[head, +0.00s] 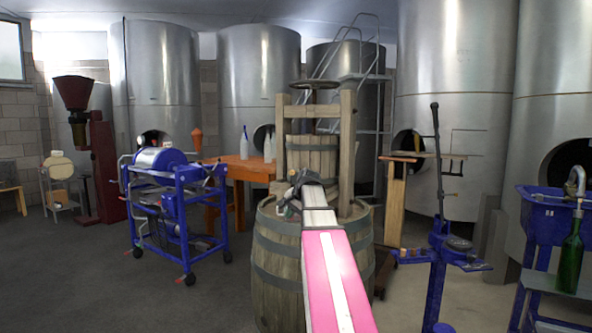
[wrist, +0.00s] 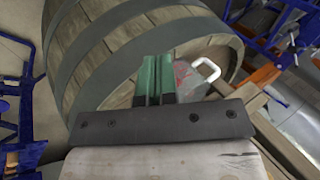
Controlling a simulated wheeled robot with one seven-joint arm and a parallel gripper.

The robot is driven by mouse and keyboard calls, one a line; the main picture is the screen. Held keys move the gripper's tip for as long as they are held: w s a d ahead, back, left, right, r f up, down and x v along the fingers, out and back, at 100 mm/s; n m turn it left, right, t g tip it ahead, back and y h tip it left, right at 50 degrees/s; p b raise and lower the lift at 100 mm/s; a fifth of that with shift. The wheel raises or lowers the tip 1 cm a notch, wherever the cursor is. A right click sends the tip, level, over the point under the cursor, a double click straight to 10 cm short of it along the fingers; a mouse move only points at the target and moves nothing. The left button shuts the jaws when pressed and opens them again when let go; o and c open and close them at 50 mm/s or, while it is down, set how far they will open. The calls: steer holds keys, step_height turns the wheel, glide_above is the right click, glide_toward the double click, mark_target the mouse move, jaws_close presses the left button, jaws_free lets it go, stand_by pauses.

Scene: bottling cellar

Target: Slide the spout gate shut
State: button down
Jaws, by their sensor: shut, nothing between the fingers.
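My gripper (wrist: 155,76) shows as two green fingers side by side in the wrist view, shut with nothing between them. Just right of the fingers is a grey piece with reddish marks and a white loop handle (wrist: 207,70); it may be the spout gate, but I cannot tell, nor whether it is open or shut. Contact between fingers and piece is not clear. In the head view my arm reaches over the wooden barrel (head: 272,262) towards the wooden press (head: 347,150). My wrist hides the front of the press's base, and the fingertips are not clear there.
The barrel (wrist: 110,50) fills much of the wrist view. A blue wheeled machine (head: 175,205) stands left, before an orange table (head: 245,172) with bottles. A blue stand with a tall lever (head: 437,170) is at right, near a green bottle (head: 571,255). Floor at left is clear.

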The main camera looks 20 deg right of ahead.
steer(key=d+r+m+t, duration=0.1)
steer(key=d+r, duration=0.4)
steer(key=r, duration=0.8)
steer(key=d+r+m+t, duration=0.1)
steer(key=d+r, duration=0.4)
steer(key=r, duration=0.8)
steer(key=shift+s+m+t+y, duration=0.15)
steer(key=shift+m+t+y, duration=0.2)
steer(key=shift+m, duration=0.45)
glide_toward(296, 176)
steer(key=w+a+f, duration=0.1)
steer(key=w+a, duration=0.1)
steer(key=a, duration=0.1)
steer(key=w+a+f, duration=0.1)
steer(key=shift+w+a+f, duration=0.1)
steer(key=shift+a+f, duration=0.1)
steer(key=shift+f, duration=0.15)
steer(key=shift+f, duration=1.85)
